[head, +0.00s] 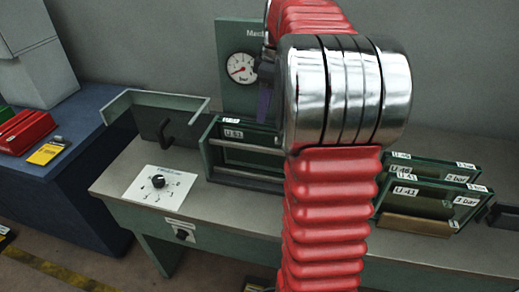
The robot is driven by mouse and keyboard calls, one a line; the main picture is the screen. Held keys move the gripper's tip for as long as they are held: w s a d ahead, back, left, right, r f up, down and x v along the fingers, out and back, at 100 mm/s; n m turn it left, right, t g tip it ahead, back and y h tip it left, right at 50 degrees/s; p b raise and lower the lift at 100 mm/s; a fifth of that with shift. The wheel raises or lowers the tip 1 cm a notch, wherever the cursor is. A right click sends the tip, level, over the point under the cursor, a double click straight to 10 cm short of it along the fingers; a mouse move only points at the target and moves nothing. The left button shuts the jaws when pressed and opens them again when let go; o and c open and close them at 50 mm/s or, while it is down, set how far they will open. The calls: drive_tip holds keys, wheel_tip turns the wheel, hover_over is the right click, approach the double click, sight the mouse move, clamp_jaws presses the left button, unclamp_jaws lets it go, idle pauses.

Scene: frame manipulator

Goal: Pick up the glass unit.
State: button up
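Glass units with dark green edges and white labels stand upright on the bench in two places. One glass unit (236,145), labelled like "U:53", stands in a metal-railed frame left of my arm. A group of glass units (432,200), with labels like "U:43" and "3 bar", stands at the right, partly hidden by my arm. My red bellows arm and its chrome joint fill the middle of the view. A dark part left of the joint may belong to my gripper, but its fingers are not clear. Whether it holds anything does not show.
A grey-green workbench (130,178) runs across the view. On it are a white dial panel (160,187), an open-sided metal tray (140,97) with a black handle, and a round pressure gauge (242,68) on an upright panel. A blue cabinet (70,190) with red boxes (25,131) stands left.

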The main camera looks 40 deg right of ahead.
sight(260, 125)
drive_tip(key=shift+w+a+f, duration=0.1)
drive_tip(key=shift+w+f, duration=0.05)
drive_tip(key=shift+f, duration=1)
drive_tip(key=shift+f, duration=0.1)
drive_tip(key=shift+w+a+f, duration=0.1)
drive_tip(key=shift+a+f, duration=0.05)
drive_tip(key=shift+f, duration=0.65)
drive_tip(key=shift+w+a+f, duration=0.1)
drive_tip(key=shift+f, duration=0.75)
drive_tip(key=shift+w+a+f, duration=0.1)
drive_tip(key=shift+a+f, duration=0.05)
drive_tip(key=shift+f, duration=0.65)
drive_tip(key=shift+c, duration=0.4)
clamp_jaws()
drive_tip(key=shift+r, duration=0.1)
